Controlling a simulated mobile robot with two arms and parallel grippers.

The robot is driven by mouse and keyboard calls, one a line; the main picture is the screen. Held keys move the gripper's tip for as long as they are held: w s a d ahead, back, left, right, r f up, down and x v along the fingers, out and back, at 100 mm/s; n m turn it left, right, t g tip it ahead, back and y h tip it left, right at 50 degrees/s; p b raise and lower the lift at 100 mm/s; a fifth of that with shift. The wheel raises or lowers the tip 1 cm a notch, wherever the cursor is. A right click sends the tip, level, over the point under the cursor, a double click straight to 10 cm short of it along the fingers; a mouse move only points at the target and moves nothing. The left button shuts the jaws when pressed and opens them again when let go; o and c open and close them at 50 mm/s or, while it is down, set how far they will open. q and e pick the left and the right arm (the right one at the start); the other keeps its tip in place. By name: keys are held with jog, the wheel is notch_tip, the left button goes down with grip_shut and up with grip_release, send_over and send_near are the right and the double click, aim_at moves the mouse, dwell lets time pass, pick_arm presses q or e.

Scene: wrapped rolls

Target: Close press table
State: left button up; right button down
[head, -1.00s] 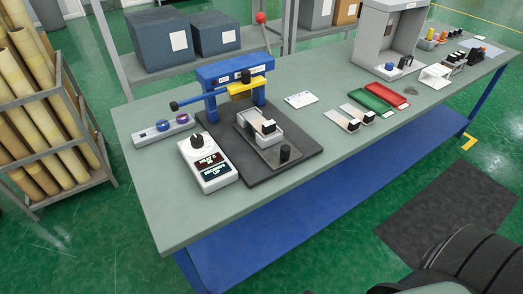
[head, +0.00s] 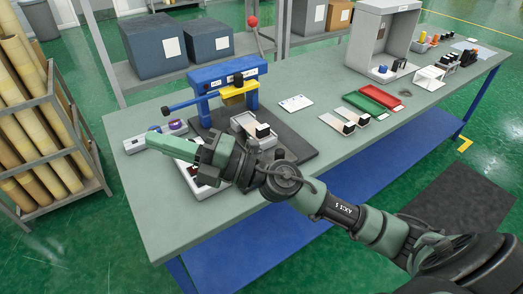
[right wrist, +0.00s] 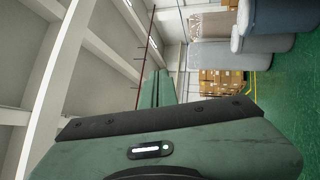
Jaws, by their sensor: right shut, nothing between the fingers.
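The press (head: 225,75) has a blue frame and a yellow head and stands on a dark base plate on the workbench. Its grey press table (head: 285,143) sits out in front of the frame, with a white holder (head: 243,121) and a black knob (head: 279,154). My right arm covers part of its front side. My right gripper (head: 153,140) is shut and empty, pointing left, in front of the press at its left side. Its green fingers (right wrist: 153,88) lie together in the right wrist view. My left gripper is not in view.
A white control box (head: 190,178) is partly hidden under my right gripper. A grey button strip (head: 135,145) lies at the left. Red (head: 380,97) and green (head: 363,105) trays and a grey cabinet (head: 382,40) stand to the right.

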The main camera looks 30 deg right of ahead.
notch_tip(320, 180, down, 3)
jog(key=a+n+g, duration=0.2)
jog(key=n+g, duration=0.2)
jog(key=n, duration=0.1)
jog(key=n+g+h+p, duration=0.3)
jog(key=g+h, duration=0.2)
jog(key=h, duration=1.2)
send_near(259, 156)
jog(key=f, duration=0.1)
jog(key=s+f, duration=0.1)
jog(key=f, duration=0.1)
jog(key=s+f, duration=0.1)
jog(key=shift+d+f, duration=0.25)
jog(key=shift+f, duration=0.1)
jog(key=w, duration=0.1)
jog(key=w+p, duration=0.1)
jog(key=w, duration=0.1)
jog(key=shift+a+f, duration=0.1)
jog(key=shift+f, duration=0.25)
jog(key=shift+w+f, duration=0.15)
jog(key=shift+w, duration=0.5)
